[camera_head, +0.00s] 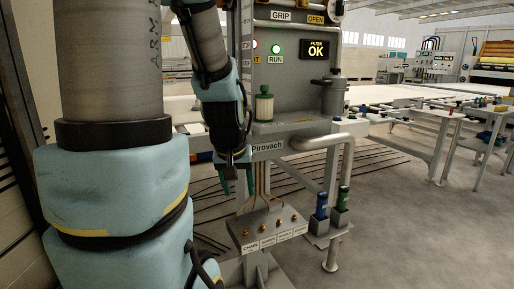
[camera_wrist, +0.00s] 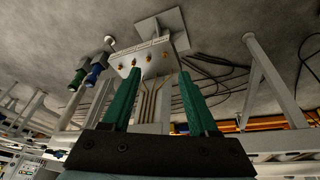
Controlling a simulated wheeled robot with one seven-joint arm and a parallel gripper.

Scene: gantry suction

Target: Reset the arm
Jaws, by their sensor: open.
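My gripper (camera_head: 238,188) hangs from my blue arm in front of the machine, pointing down. In the wrist view, its two green fingers (camera_wrist: 159,72) stand apart with nothing held between them. Behind them in that view is the grey fittings block (camera_wrist: 145,62) with brass nipples. In the head view, the block (camera_head: 265,236) stands below and to the right of my fingers, with thin tubes rising from it. I cannot tell the exact gap between fingers and tubes.
The grey machine panel (camera_head: 290,85) shows a lit green RUN lamp (camera_head: 275,49) and a FILTER OK display (camera_head: 316,49). A pale filter (camera_head: 264,107) stands on its shelf. Blue (camera_head: 321,206) and green (camera_head: 343,198) bottles stand right of the block. Open floor (camera_head: 400,235) lies right.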

